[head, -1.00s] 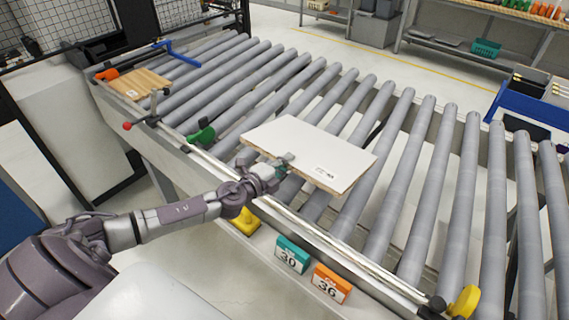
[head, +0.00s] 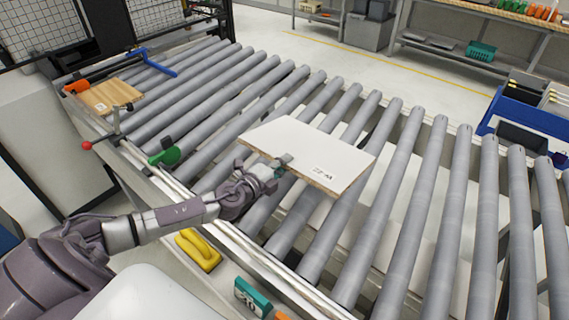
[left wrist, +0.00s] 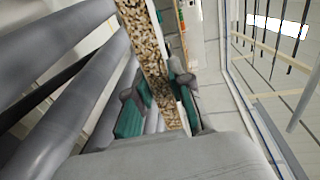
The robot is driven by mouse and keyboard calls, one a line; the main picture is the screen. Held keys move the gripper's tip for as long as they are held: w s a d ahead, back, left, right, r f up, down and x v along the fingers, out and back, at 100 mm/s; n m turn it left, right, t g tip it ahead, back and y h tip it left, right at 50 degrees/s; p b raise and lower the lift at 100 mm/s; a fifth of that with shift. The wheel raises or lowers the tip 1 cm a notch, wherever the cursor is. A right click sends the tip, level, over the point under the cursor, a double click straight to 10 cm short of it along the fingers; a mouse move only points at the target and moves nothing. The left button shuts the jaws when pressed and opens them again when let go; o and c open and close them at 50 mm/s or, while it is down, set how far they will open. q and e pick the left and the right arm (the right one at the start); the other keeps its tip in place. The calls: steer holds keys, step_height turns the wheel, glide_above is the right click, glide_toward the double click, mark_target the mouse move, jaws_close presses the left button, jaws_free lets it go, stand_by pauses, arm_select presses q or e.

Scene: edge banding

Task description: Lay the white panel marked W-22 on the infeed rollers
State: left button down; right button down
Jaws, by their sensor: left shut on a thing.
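The white panel (head: 308,150) has a bare chipboard edge and a small printed label that appears upside down and is hard to read. My left gripper (head: 280,164) is shut on the panel's near edge in the head view and holds it over the grey infeed rollers (head: 405,200). In the left wrist view the panel's speckled edge (left wrist: 146,40) runs between the teal-padded fingers of the left gripper (left wrist: 160,98). Whether the panel's underside touches the rollers cannot be told. My right gripper is not in view.
A wooden panel (head: 105,97) lies at the far left end of the conveyor, near a blue clamp (head: 150,61). A green knob (head: 165,157) stands at the near rail. A yellow object (head: 198,250) and a teal number tag (head: 252,297) sit below it. Rollers right of the panel are clear.

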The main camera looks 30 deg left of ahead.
arm_select(q)
steer(key=shift+w+f+b, duration=0.15)
steer(key=shift+f+b, duration=0.45)
steer(key=shift+f, duration=0.05)
step_height(320, 180, down, 10)
steer(key=b, duration=0.9)
steer(key=shift+f+b, duration=0.15)
steer(key=shift+b, duration=0.25)
steer(key=c, duration=1)
jaws_free()
steer(key=shift+f, duration=0.1)
steer(key=shift+o, duration=0.8)
steer(key=shift+f, duration=0.25)
steer(key=o, duration=0.8)
steer(key=shift+r, duration=0.1)
steer(key=shift+o, duration=0.2)
